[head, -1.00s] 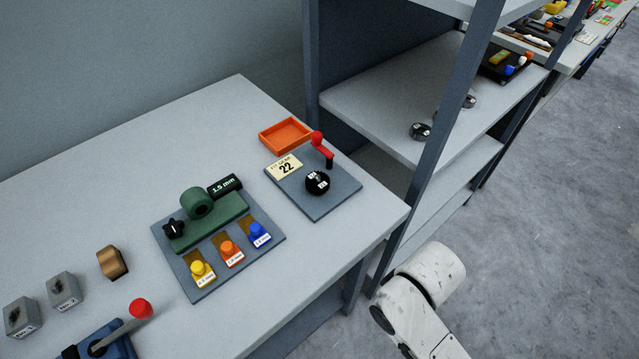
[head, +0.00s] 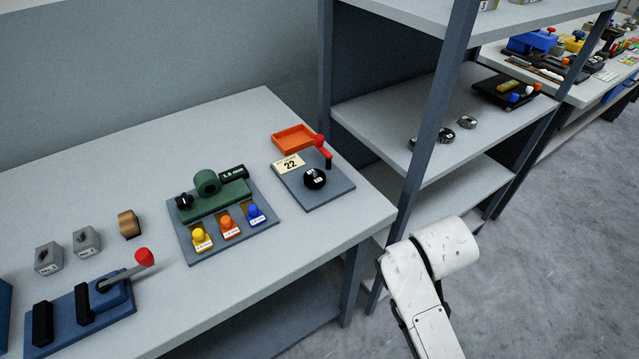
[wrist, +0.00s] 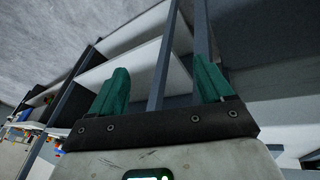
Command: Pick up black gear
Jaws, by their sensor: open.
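A black round piece with white marks (head: 315,178) sits on a grey plate (head: 328,192) at the right end of the bench, beside a card reading 22 (head: 289,164) and a red-knobbed lever (head: 322,147). Dark gear-like discs lie on the middle shelf of the rack: one (head: 446,135), another behind it (head: 467,122), and one partly hidden by the post (head: 413,143). I cannot tell for sure which is the black gear. My gripper (wrist: 162,82) shows in the wrist view, its green fingers apart and empty, with rack shelves and posts beyond. It is outside the head view.
The bench (head: 110,145) also holds an orange tray (head: 294,138), a plate with a green fixture and coloured knobs (head: 222,216), grey blocks (head: 86,240) and a blue lever device (head: 80,312). Rack posts (head: 436,120) stand close to my arm. Open floor (head: 545,230) lies at right.

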